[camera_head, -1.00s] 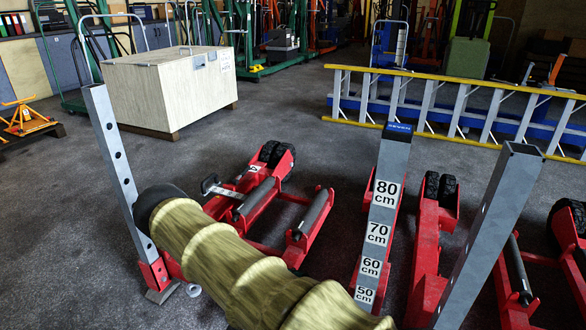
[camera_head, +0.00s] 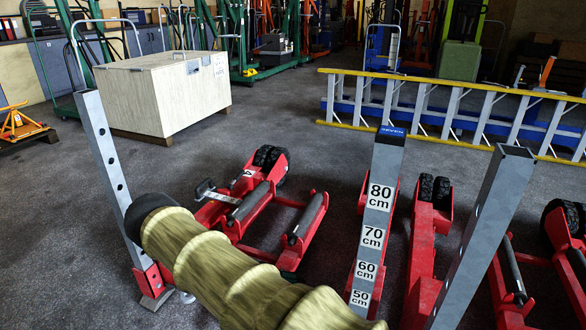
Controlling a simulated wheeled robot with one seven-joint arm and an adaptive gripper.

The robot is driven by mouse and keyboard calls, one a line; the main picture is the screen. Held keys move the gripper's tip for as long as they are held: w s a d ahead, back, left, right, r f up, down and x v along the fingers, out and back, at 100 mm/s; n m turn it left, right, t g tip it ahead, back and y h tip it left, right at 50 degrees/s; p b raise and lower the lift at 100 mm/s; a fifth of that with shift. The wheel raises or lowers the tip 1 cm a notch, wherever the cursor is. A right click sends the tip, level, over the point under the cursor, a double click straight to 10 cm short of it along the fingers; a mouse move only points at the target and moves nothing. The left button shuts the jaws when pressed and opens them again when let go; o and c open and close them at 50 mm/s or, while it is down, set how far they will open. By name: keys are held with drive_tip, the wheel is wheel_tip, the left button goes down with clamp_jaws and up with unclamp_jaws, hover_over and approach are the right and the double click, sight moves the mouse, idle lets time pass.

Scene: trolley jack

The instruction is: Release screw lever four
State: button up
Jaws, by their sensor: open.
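A red trolley jack frame (camera_head: 294,242) with dark rollers and black wheels stands on the floor at centre. A grey pedal-like lever (camera_head: 206,189) sticks out at its left, near a white mark too small to read surely. A grey post (camera_head: 104,150) with holes rises from a red foot at the left. A small pale round part at that foot is mostly covered by my arm. I cannot tell which part is screw lever four. My arm in its olive sleeve reaches from the bottom towards that post and ends in a dark rounded part. My gripper does not show.
A grey column (camera_head: 375,210) marked 50 to 80 cm stands right of centre. Another grey post (camera_head: 485,240) and red frames with wheels fill the right. A pale crate (camera_head: 165,97) and a yellow-railed ladder (camera_head: 450,108) stand behind. Open floor lies between.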

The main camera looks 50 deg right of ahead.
drive_tip(key=v, duration=0.9)
drive_tip(key=shift+w, duration=0.3)
drive_tip(key=shift+a, duration=0.15)
